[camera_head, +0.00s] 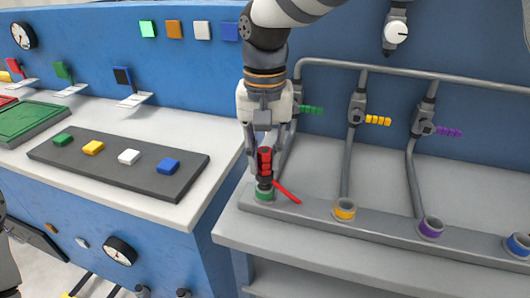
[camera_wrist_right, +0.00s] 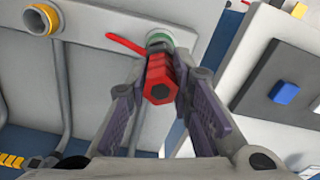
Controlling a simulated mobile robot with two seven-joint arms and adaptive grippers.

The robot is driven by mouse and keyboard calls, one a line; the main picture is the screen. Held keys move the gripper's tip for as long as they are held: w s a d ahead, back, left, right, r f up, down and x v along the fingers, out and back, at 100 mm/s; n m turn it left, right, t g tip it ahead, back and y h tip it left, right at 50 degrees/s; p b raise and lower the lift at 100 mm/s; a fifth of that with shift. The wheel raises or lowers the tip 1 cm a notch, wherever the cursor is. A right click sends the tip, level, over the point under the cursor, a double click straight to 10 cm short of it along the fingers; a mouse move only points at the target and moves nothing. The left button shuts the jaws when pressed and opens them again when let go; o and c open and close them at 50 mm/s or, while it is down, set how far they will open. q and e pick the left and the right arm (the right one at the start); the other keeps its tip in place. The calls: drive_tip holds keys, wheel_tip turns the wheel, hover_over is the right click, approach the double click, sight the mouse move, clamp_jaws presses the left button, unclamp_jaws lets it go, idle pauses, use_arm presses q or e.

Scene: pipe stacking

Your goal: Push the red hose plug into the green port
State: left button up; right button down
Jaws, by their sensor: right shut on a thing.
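The red hose plug (camera_head: 265,160) is upright, with a ribbed red body, a dark lower part and a thin red strip sticking out to the right. My right gripper (camera_head: 266,166) comes from above and is shut on it, with a finger on each side. The green port (camera_head: 264,196) is a ring at the left end of the grey rail, directly under the plug. The plug's lower end meets the port; how deep it sits I cannot tell. In the right wrist view the plug (camera_wrist_right: 160,78) is between the fingers, partly covering the green port (camera_wrist_right: 158,38). My left gripper is not visible.
The grey rail (camera_head: 390,237) also carries a yellow port (camera_head: 344,209), a purple port (camera_head: 431,227) and a blue port (camera_head: 518,244). Grey pipes with coloured valve handles stand behind. A dark tray (camera_head: 105,172) with coloured blocks lies on the left counter.

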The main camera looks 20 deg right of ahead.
drive_tip(key=shift+f, duration=0.7)
drive_tip(key=shift+f, duration=0.3)
idle(0.3)
drive_tip(key=c, duration=1.3)
unclamp_jaws()
drive_tip(key=shift+c, duration=0.2)
